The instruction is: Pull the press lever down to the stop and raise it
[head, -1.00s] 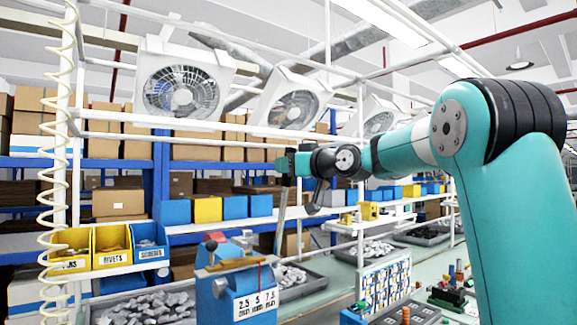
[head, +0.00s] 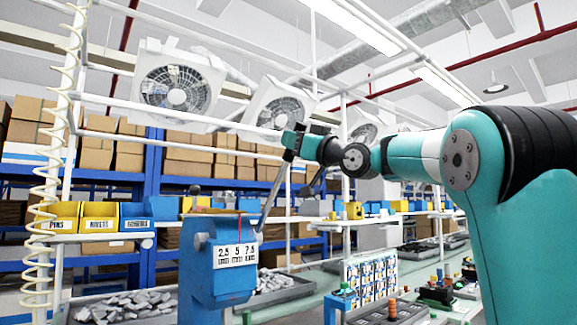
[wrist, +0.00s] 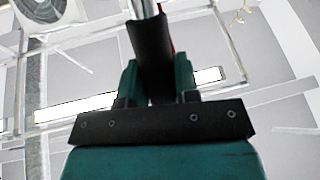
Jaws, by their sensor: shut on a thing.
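The blue press (head: 222,262) stands at the lower centre-left of the head view, with a white label reading 2.5, 5, 7.5 on its front. Its grey lever (head: 271,196) rises from behind the press's right side and leans up to the right. My gripper (head: 294,141) is shut on the dark handle at the lever's upper end, well above the press. In the wrist view, the black handle grip (wrist: 152,50) sits between the two teal fingers (wrist: 155,82). The lever's lower joint is hidden behind the press.
A breaker rack (head: 371,283) stands to the right. White frame rails and fans (head: 178,90) are behind and above.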

